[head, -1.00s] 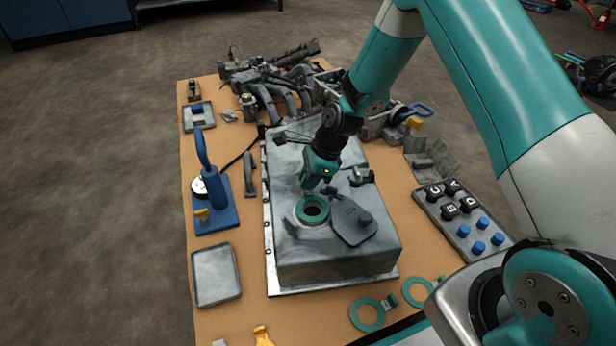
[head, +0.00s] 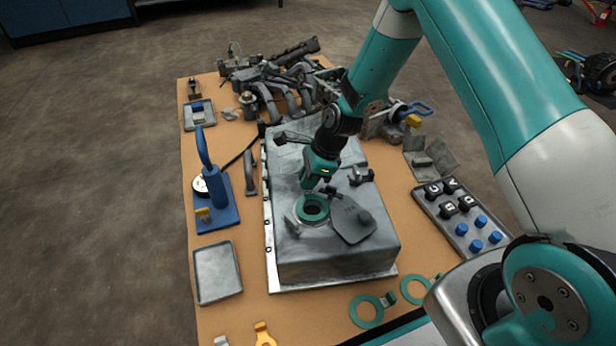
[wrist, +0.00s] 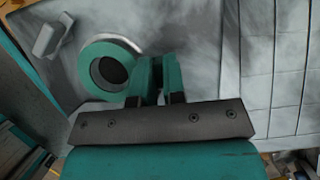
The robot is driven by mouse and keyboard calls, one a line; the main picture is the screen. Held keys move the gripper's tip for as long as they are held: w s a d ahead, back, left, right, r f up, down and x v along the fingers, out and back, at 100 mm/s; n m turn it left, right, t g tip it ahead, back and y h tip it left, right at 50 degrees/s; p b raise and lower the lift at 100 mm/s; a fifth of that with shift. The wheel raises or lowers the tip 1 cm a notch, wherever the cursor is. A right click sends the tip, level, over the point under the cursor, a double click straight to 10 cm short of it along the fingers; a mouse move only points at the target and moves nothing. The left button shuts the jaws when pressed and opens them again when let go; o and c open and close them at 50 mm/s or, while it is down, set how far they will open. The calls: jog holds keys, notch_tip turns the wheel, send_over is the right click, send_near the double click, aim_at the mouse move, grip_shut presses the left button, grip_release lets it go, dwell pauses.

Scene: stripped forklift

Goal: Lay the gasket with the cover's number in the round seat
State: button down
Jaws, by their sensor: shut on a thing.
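My gripper (head: 310,187) is low over the grey metal housing, shut on the edge or tab of a teal ring gasket (head: 312,208). The ring lies over the round seat (head: 296,222), whose pale rim shows beside it. In the wrist view the gasket (wrist: 88,72) is left of my gripper (wrist: 157,68), and the seat's bright rim (wrist: 127,41) curves out from behind it. It looks slightly off centre; I cannot tell whether it lies flat. The dark cover (head: 350,224) with a knob lies swung aside, right of the seat. Its number is not readable.
Two more teal gaskets, left (head: 366,312) and right (head: 414,289), lie on the table in front. A tray of black and blue pieces (head: 465,238) is on the right. A blue hand press (head: 214,200) and empty tray (head: 217,273) are on the left.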

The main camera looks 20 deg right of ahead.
jog(key=shift+f, duration=0.1)
jog(key=shift+f, duration=0.4)
jog(key=shift+p, duration=0.75)
dwell(0.8)
jog(key=c, duration=1.1)
grip_release()
jog(key=p+v, duration=0.9)
jog(key=v, duration=0.8)
jog(key=shift+d+r, duration=0.1)
jog(key=shift+r, duration=0.05)
